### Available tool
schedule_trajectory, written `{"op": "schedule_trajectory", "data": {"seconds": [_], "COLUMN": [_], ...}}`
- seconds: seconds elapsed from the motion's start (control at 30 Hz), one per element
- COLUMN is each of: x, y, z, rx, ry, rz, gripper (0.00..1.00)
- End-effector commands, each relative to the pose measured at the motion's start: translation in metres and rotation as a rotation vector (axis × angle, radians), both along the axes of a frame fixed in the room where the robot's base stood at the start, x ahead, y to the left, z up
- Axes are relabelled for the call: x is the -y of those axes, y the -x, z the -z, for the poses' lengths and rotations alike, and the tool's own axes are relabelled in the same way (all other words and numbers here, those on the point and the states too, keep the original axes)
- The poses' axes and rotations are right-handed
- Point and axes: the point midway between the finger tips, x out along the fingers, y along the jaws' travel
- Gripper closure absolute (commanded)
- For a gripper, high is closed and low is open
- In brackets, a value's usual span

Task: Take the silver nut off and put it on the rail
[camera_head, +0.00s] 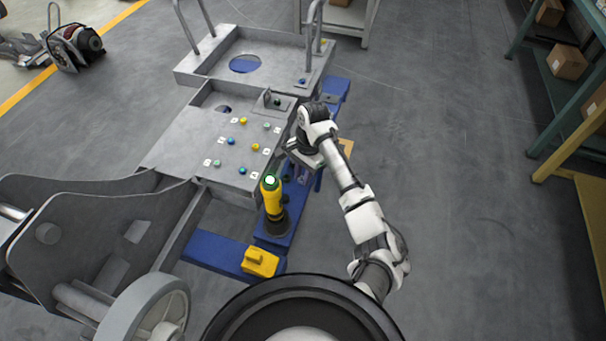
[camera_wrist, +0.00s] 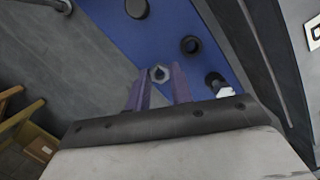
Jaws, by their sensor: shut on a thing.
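My gripper (camera_wrist: 160,80) shows its two purple fingers in the wrist view, shut on the silver nut (camera_wrist: 160,73), a small grey hexagonal piece at the fingertips. Below lies the blue rail (camera_wrist: 110,30), with a dark round spot (camera_wrist: 137,8) and a black ring (camera_wrist: 191,45) on it. I cannot tell how high the nut is above it. In the head view my gripper (camera_head: 301,168) is over the blue rail (camera_head: 335,86) at the chassis's right side; the nut is hidden there.
The grey chassis panel (camera_head: 215,128) carries several coloured knobs. A yellow tool with a green top (camera_head: 272,200) stands upright on the blue surface near my gripper. A yellow block (camera_head: 260,262) lies nearer. Shelves with boxes (camera_head: 566,62) stand far right. Floor right of my arm is clear.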

Motion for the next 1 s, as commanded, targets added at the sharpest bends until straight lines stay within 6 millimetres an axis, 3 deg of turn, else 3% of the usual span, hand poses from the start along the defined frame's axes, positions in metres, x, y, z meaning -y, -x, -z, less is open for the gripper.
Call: {"op": "schedule_trajectory", "data": {"seconds": [1.0], "x": [0.000], "y": [0.000], "z": [0.014], "rx": [0.001], "ry": [-0.001], "rz": [-0.001], "gripper": [0.97]}}
